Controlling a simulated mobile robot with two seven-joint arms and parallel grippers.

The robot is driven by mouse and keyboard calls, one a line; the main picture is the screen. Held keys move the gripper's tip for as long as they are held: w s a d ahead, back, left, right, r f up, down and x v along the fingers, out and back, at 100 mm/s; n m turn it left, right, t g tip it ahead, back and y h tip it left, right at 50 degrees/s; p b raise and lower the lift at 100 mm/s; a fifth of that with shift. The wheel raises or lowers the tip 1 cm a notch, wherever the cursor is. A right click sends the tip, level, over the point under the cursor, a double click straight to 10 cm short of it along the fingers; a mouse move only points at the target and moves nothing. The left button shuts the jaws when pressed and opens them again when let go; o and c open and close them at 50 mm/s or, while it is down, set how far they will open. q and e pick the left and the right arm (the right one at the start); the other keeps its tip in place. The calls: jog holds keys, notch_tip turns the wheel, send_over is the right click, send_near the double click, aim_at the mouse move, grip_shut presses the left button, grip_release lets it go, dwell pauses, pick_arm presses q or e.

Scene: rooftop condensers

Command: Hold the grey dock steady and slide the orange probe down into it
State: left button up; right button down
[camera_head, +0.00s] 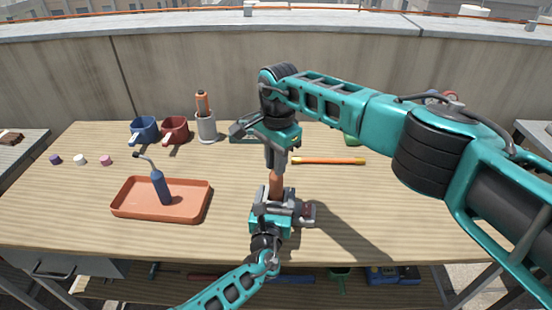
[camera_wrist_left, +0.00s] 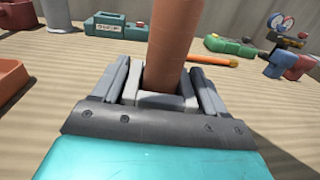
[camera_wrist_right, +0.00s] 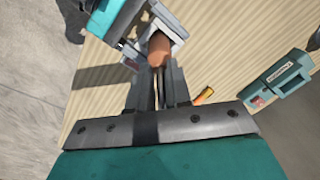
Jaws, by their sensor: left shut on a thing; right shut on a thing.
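The grey dock (camera_wrist_left: 165,100) is a small block clamped between the fingers of my left gripper (camera_head: 279,203), above the front middle of the table. The orange probe (camera_head: 275,184), a reddish-brown rod, stands roughly upright over the dock. In the left wrist view the probe (camera_wrist_left: 172,45) drops behind the dock's near wall, and its lower end appears to be inside the opening; how deep is hidden. My right gripper (camera_head: 276,160) points down from above and is shut on the probe's upper part. In the right wrist view the probe (camera_wrist_right: 159,50) shows just beyond the fingertips (camera_wrist_right: 160,80).
An orange stick (camera_head: 328,160) lies behind right. The table's right front is clear.

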jog(key=shift+f, duration=0.2)
jog(key=shift+f, duration=0.15)
jog(key=c, duration=1)
grip_release()
notch_tip(320, 180, up, 12)
jog(key=shift+d, duration=0.15)
pick_arm(q)
jog(key=o, duration=0.9)
